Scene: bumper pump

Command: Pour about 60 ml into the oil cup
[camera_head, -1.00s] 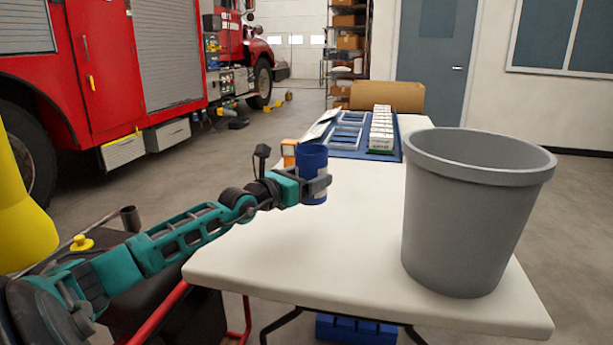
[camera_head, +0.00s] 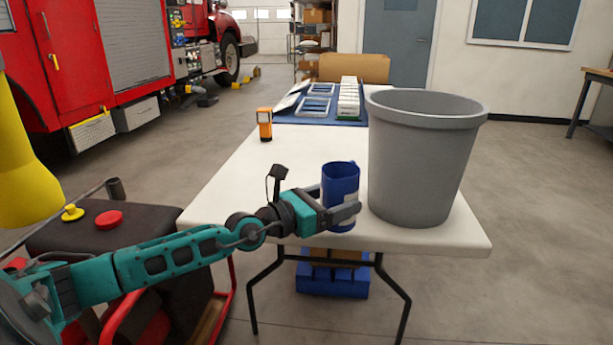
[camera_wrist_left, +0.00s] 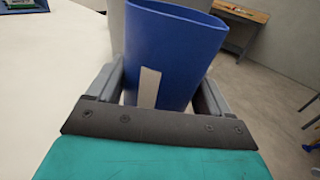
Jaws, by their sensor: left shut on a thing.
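My left gripper (camera_head: 343,213) is shut on a blue cup (camera_head: 341,183) with a pale strip on its side. It holds the cup near the front edge of the white table, just left of the large grey bin. In the left wrist view the blue cup (camera_wrist_left: 172,55) sits between the two fingers and looks roughly upright, with its open top away from the palm. What is inside the cup cannot be seen. I cannot tell for sure whether this blue cup is the oil cup. My right gripper is not in view.
A large grey bin (camera_head: 419,165) stands on the white table (camera_head: 240,185) at its right side. An orange device (camera_head: 264,124) stands at the left edge. A blue tray (camera_head: 291,118) with white boxes (camera_head: 348,98) lies at the back. A blue crate (camera_head: 331,281) is under the table.

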